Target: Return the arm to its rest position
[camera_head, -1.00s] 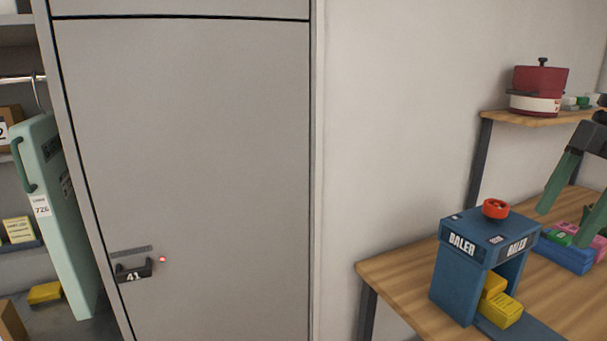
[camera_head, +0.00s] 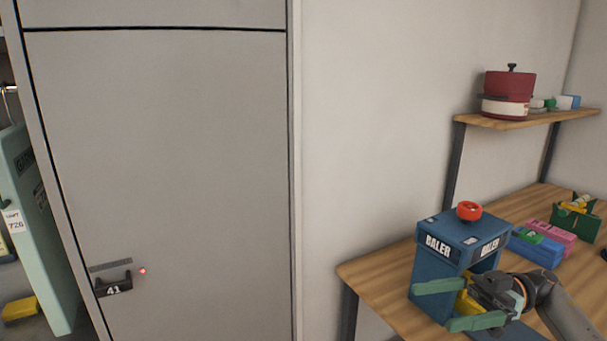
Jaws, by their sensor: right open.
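My right gripper (camera_head: 432,306) is at the lower right of the head view, in front of the blue baler (camera_head: 436,258). My right arm (camera_head: 566,312) comes in from the lower right corner. The gripper partly hides the yellow blocks (camera_head: 467,302) in the baler's opening. I cannot tell whether the fingers touch the baler. My left gripper is not in view.
The baler, with a red knob (camera_head: 469,211) on top, stands on a wooden table (camera_head: 375,278). Blue and pink bins (camera_head: 548,237) and a green box (camera_head: 575,222) are behind it. A shelf (camera_head: 520,121) holds a red pot (camera_head: 508,95). A grey locker door (camera_head: 170,150) fills the left.

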